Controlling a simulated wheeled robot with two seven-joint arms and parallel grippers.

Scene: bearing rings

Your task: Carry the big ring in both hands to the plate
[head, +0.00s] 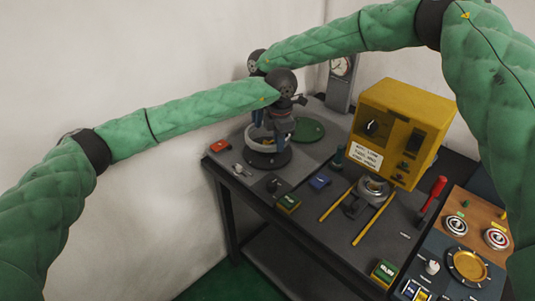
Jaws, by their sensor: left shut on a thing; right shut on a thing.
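The big ring (255,143), pale and wide, is at the far left end of the dark workbench, just over or on a dark round disc (268,160). I cannot tell whether they touch. My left gripper (281,134) is shut on the ring's near right side and hides part of it. My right gripper (259,120) is shut on the ring's far side, partly hidden behind the left one. A flat green round disc (310,130) lies on the bench just right of the ring. Which disc is the plate I cannot tell.
A yellow machine (406,125) stands at the back right. In front are a metal ring fixture (373,187), two yellow rails (338,203) and a red-handled tool (432,194). A gauge (341,72) stands behind. Small switches and blocks line the bench's front edge (270,225).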

